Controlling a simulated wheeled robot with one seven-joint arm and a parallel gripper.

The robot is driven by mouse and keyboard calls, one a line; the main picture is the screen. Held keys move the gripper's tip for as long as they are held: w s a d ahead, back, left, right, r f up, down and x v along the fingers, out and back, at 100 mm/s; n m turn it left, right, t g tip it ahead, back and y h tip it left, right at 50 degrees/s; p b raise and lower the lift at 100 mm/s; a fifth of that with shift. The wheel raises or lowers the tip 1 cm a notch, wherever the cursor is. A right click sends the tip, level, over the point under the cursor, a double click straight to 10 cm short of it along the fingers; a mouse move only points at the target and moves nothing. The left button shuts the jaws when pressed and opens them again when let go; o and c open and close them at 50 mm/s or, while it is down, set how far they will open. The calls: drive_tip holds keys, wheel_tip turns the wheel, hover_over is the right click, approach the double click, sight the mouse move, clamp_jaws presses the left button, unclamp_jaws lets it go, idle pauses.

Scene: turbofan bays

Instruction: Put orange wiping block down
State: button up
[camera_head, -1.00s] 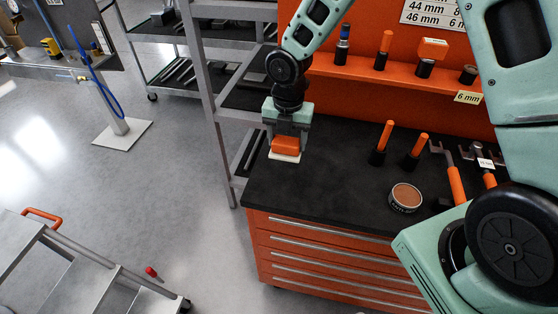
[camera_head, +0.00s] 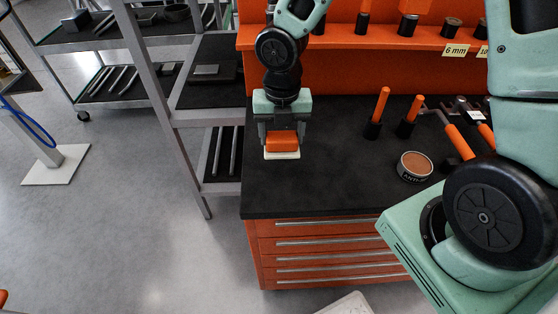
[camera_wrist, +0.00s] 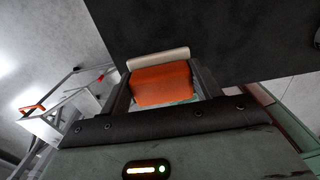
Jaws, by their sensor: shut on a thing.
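The orange wiping block (camera_head: 282,142) has an orange body and a cream pad on its lower side. My gripper (camera_head: 283,138) is shut on it and points down over the left part of the black worktop (camera_head: 330,190). I cannot tell whether the pad touches the worktop. In the wrist view the block (camera_wrist: 162,85) sits between the two fingers (camera_wrist: 163,90), with its pale pad (camera_wrist: 158,58) at the far side and the dark worktop beyond.
A round tin (camera_head: 414,166) with a brown top stands right of the block. Two orange-handled tools (camera_head: 377,112) stand upright behind it. Wrenches (camera_head: 459,142) lie at the right. A grey shelf rack (camera_head: 181,118) stands left. The worktop's front middle is clear.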

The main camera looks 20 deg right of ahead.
sight(282, 133)
drive_tip(key=shift+f, duration=3.6)
drive_tip(key=shift+f+b, duration=0.15)
drive_tip(key=shift+b, duration=0.15)
drive_tip(key=o, duration=1)
drive_tip(key=shift+o, duration=0.2)
wheel_tip(282, 133, up, 12)
drive_tip(key=shift+r+p, duration=0.15)
drive_tip(key=shift+p, duration=0.75)
drive_tip(key=s+a+r+m, duration=0.3)
drive_tip(key=s+m, duration=0.6)
drive_tip(key=m, duration=0.2)
drive_tip(key=s+a+r+m, duration=0.3)
drive_tip(key=s+r+m, duration=0.1)
drive_tip(key=s+m, duration=0.6)
drive_tip(key=m, duration=0.2)
drive_tip(key=shift+a+r+m+y, duration=0.2)
drive_tip(key=shift+a+m+y, duration=0.1)
drive_tip(key=shift+a, duration=0.05)
